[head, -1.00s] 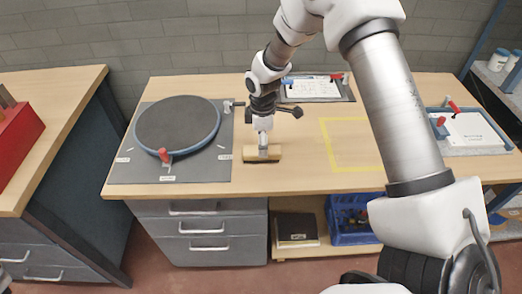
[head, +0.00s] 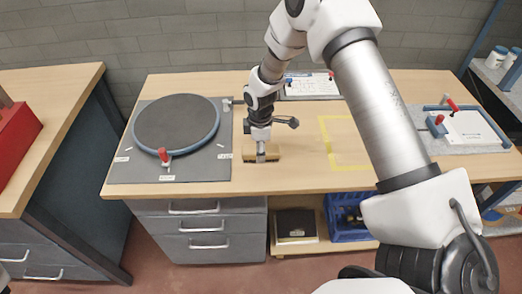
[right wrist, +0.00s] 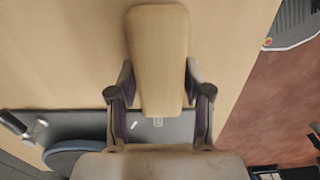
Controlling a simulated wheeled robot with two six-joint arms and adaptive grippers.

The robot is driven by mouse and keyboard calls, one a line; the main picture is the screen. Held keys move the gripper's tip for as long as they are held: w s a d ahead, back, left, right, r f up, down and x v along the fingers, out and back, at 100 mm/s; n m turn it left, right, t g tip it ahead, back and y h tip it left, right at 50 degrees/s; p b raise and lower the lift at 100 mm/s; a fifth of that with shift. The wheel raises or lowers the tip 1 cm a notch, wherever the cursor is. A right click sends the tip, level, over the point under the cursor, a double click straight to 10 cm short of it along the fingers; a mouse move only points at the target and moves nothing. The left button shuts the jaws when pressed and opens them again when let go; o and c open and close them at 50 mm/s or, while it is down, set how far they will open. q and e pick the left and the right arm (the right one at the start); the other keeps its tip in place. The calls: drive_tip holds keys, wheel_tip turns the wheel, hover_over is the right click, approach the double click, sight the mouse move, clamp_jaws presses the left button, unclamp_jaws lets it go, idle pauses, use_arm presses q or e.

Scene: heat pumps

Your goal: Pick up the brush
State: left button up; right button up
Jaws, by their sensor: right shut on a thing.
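The brush (head: 248,155) has a pale wooden back with dark bristles below. It is at the front of the wooden table, right of the turntable mat. My right gripper (head: 262,152) points down over it and is shut on it. In the right wrist view the brush's wooden back (right wrist: 158,50) lies between the two fingers of the right gripper (right wrist: 160,92), one on each side. I cannot tell whether the bristles still touch the table.
A round dark turntable (head: 176,122) with a red clamp (head: 164,155) sits on a grey mat (head: 125,165) to the left. A yellow taped square (head: 335,166) is to the right. A grey board with paper (head: 468,128) is at the far right.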

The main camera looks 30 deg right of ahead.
drive_tip(key=shift+w+r, duration=0.2)
drive_tip(key=shift+r, duration=0.15)
wheel_tip(320, 180, up, 2)
drive_tip(key=shift+r+b, duration=0.15)
drive_tip(key=shift+b, duration=0.35)
drive_tip(key=s+a+r+b, duration=0.1)
drive_tip(key=s+a, duration=0.2)
drive_tip(key=s, duration=0.4)
drive_tip(key=s+a+b, duration=0.1)
drive_tip(key=s+a, duration=0.2)
drive_tip(key=s, duration=0.4)
drive_tip(key=shift+s+a+r+b, duration=0.3)
drive_tip(key=shift+a+r+b, duration=0.05)
drive_tip(key=shift+a, duration=0.05)
